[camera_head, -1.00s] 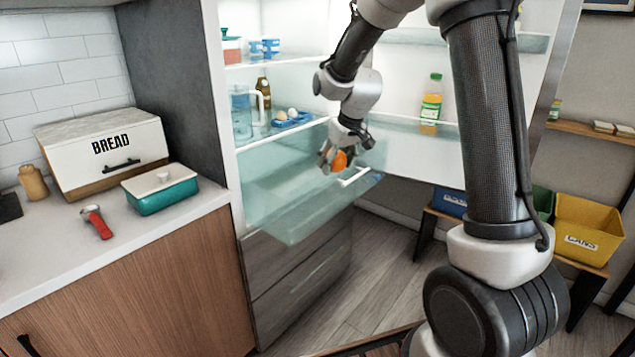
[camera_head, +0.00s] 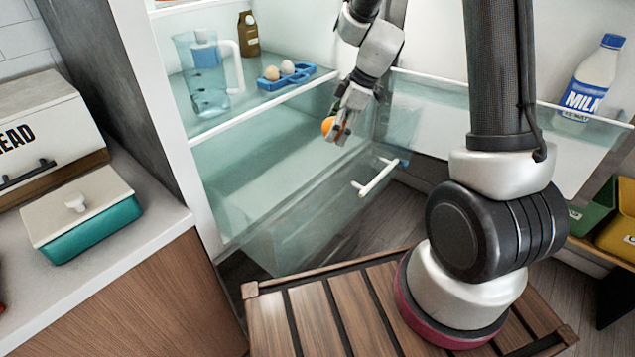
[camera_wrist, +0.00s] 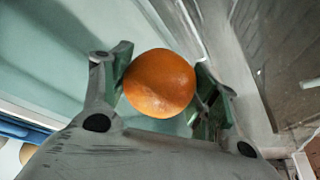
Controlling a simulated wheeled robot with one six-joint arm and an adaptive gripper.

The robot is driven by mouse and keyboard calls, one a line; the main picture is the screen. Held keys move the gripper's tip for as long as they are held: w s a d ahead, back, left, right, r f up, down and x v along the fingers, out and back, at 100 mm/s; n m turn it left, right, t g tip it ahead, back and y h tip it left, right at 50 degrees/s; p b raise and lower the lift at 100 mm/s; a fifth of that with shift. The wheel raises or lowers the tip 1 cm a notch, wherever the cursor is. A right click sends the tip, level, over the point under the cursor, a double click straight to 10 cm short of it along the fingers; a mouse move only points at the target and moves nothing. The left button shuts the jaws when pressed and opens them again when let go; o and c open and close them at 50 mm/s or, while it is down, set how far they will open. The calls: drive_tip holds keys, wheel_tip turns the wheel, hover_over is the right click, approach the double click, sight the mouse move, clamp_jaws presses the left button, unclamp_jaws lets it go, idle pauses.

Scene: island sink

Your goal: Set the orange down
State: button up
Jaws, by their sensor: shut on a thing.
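The orange (camera_head: 328,125) is held between the fingers of my gripper (camera_head: 338,126). In the wrist view the orange (camera_wrist: 159,83) fills the space between the two fingers (camera_wrist: 160,90), one on each side. My gripper is shut on it, above the open clear drawer (camera_head: 300,205) of the fridge. The drawer's pale floor lies below the orange in the wrist view, and nothing shows touching the orange except the fingers. Part of the orange is hidden by a finger in the head view.
The glass shelf (camera_head: 230,115) holds a pitcher (camera_head: 205,75), a brown bottle (camera_head: 248,33) and a blue egg tray (camera_head: 286,75). The drawer's front has a white handle (camera_head: 375,178). A milk bottle (camera_head: 590,80) stands in the door at right. The drawer looks empty.

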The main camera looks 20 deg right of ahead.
drive_tip(key=s+a+f+n+g, duration=0.1)
drive_tip(key=f+n, duration=0.1)
drive_tip(key=s+a+f+n, duration=0.1)
drive_tip(key=s+f+n, duration=0.1)
drive_tip(key=f, duration=0.1)
drive_tip(key=s+a+f+n+g, duration=0.1)
drive_tip(key=s+f+n, duration=0.1)
drive_tip(key=f, duration=0.1)
drive_tip(key=shift+a+n+g, duration=0.1)
drive_tip(key=shift+n+g, duration=0.2)
drive_tip(key=shift+n, duration=0.1)
drive_tip(key=shift+f, duration=2.35)
drive_tip(key=shift+f, duration=0.15)
drive_tip(key=o, duration=1.1)
drive_tip(key=v, duration=1.2)
